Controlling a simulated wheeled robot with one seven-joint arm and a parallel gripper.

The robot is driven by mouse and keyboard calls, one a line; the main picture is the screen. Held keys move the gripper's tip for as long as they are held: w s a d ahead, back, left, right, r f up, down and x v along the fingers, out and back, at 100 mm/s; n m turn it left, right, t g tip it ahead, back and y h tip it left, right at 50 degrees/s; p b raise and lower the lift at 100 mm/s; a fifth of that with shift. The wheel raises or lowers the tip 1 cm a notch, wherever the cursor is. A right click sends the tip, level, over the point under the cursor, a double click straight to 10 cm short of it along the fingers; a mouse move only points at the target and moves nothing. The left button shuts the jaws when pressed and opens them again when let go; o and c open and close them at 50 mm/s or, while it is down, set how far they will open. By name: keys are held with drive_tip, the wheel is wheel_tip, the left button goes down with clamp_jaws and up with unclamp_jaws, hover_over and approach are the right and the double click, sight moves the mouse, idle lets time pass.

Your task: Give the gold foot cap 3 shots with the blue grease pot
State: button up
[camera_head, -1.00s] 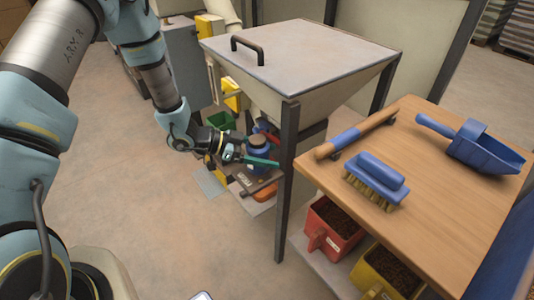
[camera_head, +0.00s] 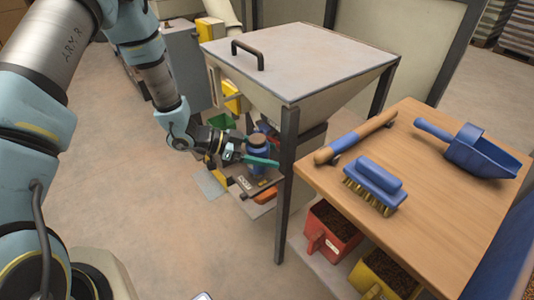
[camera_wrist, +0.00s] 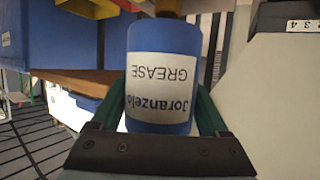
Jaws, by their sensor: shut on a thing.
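The blue grease pot (camera_head: 258,147) is between the teal fingers of my gripper (camera_head: 262,161), beside the front leg of the hopper. A brown round part shows at its upper end. In the wrist view the pot (camera_wrist: 160,55) fills the middle, its white "Joranzelo GREASE" label reading upside down, with a dark green finger on each side of my gripper (camera_wrist: 165,120). My gripper is shut on the pot. A brownish-gold part (camera_wrist: 168,7) shows at the pot's top end, cut by the frame edge. I cannot tell whether it is the gold foot cap.
The hopper (camera_head: 300,60) on dark legs stands close to my gripper. Low clutter lies below, with a green bin (camera_head: 222,121). A wooden table (camera_head: 440,220) at right holds a blue brush (camera_head: 374,182) and scoop (camera_head: 478,150). Red (camera_head: 332,230) and yellow (camera_head: 388,275) bins stand under it. Floor at left is clear.

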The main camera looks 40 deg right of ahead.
sight(261, 138)
drive_tip(key=shift+f+b, duration=0.55)
drive_tip(key=shift+f, duration=0.3)
idle(0.8)
drive_tip(key=shift+r, duration=0.15)
drive_tip(key=shift+r+p, duration=0.7)
drive_tip(key=shift+r, duration=0.05)
drive_tip(key=shift+r, duration=0.1)
drive_tip(key=shift+r+p, duration=1.9)
drive_tip(key=shift+r, duration=0.5)
